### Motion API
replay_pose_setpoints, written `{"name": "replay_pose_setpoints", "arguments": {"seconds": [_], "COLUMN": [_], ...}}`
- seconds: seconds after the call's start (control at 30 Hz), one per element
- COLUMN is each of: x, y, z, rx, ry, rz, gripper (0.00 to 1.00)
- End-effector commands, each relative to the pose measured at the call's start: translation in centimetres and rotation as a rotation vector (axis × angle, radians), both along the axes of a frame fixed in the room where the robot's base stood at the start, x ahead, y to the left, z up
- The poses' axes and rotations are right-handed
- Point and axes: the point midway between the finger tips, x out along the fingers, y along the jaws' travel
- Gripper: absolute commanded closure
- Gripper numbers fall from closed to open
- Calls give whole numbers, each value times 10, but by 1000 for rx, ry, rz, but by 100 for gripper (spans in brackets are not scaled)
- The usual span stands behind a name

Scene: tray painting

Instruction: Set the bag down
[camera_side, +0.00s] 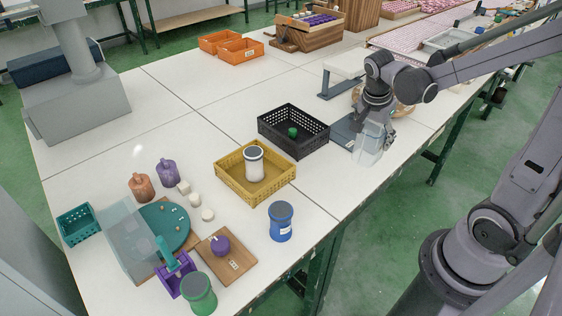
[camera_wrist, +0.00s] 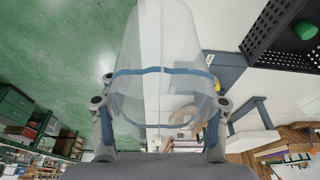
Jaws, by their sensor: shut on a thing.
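A clear, see-through bag (camera_side: 368,146) hangs from my gripper (camera_side: 376,118) at the right edge of the table. The bag also shows in the wrist view (camera_wrist: 163,45), where it fills the upper middle with a blue band across it. My gripper's fingers stand at either side of the bag in that view (camera_wrist: 163,108), shut on it. In the side view the bag overlaps a flat dark blue-grey plate (camera_side: 342,133). I cannot tell whether the bag's lower end touches the plate or table.
A black crate (camera_side: 280,143) holding a green item (camera_side: 293,132) is left of the bag. A yellow crate (camera_side: 225,178) holds a white jar (camera_side: 254,162). A white-topped stand (camera_side: 345,68) is behind. The table's edge and green floor are close on the right.

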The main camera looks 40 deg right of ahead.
Motion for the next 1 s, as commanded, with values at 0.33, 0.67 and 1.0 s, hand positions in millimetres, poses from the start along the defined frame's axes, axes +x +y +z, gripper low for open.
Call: {"name": "replay_pose_setpoints", "arguments": {"seconds": [0.33, 0.67, 1.0], "x": [0, 35, 58], "y": [43, 92, 125], "z": [-8, -44, -69], "rx": [-6, -7, -7], "ry": [0, -1, -1], "rz": [-39, -36, -41], "gripper": [60, 60, 60]}}
